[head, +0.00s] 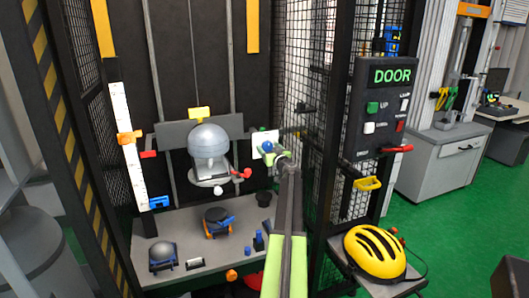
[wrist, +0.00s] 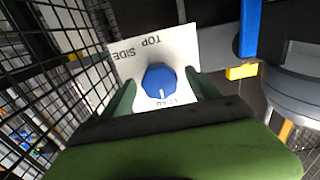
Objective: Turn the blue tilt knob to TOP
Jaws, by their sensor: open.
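The blue tilt knob (wrist: 160,80) is a faceted dial on a white plate (wrist: 183,42) lettered TOP and SIDE. The lettering shows upside down in the wrist view, at the plate's far edge. The knob's white mark points toward the near edge, where another label is partly hidden. In the head view the knob (head: 268,146) sits on its plate beside the helmeted headform. My gripper (wrist: 161,86) is open, with one green finger on each side of the knob. Whether the fingers touch it is unclear. My gripper also shows at the knob in the head view (head: 276,156).
A grey helmet on a headform (head: 209,140) hangs left of the knob, with a red lever (head: 242,173) between. Black mesh (head: 303,80) stands close on the right. The DOOR panel (head: 386,105) and a yellow helmet (head: 375,254) are farther right.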

